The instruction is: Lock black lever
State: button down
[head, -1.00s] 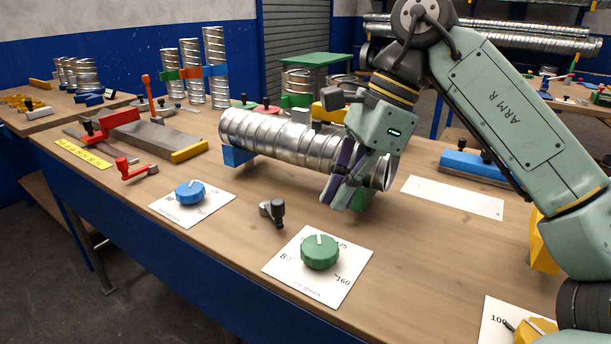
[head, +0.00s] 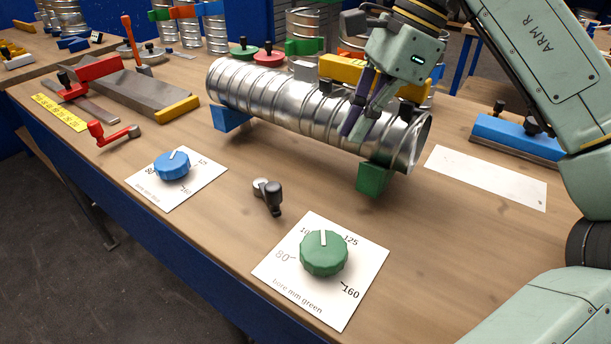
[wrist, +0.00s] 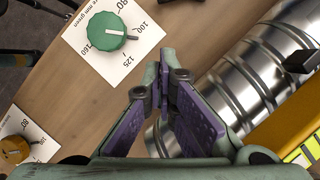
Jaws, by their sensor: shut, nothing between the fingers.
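A black lever (head: 268,196) with a grey round hub lies on the bench in front of the spiral duct, between the blue and green dials. The shiny duct (head: 285,105) rests on a blue block (head: 229,118) and a green block (head: 373,178). Black knobs (head: 326,86) also show along the duct's far side. My gripper (head: 352,132) is shut and empty, with its purple fingers in front of the duct's right half. It is up and right of the black lever, apart from it. In the wrist view, the fingertips (wrist: 161,72) are together beside the duct (wrist: 235,85).
A green dial (head: 324,253) and a blue dial (head: 172,165) sit on white cards at the front. A red crank (head: 112,135) lies at left. A yellow block (head: 350,70) stands behind the duct. Bare bench lies right of the green dial.

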aim_at(267, 188)
jog(key=p+x, duration=0.1)
jog(key=x, duration=0.8)
jog(key=shift+p, duration=0.35)
jog(key=a, duration=0.1)
jog(key=a+p, duration=0.1)
jog(key=a, duration=0.1)
jog(key=shift+s+a+f+p, duration=0.15)
jog(key=shift+s+f+p, duration=0.15)
jog(key=shift+f, duration=0.1)
jog(key=shift+a+f, duration=0.15)
jog(key=shift+a, duration=0.35)
jog(key=shift+s+a+m+b, duration=0.2)
jog(key=shift+s+m+b, duration=0.05)
jog(key=shift+m+b, duration=0.2)
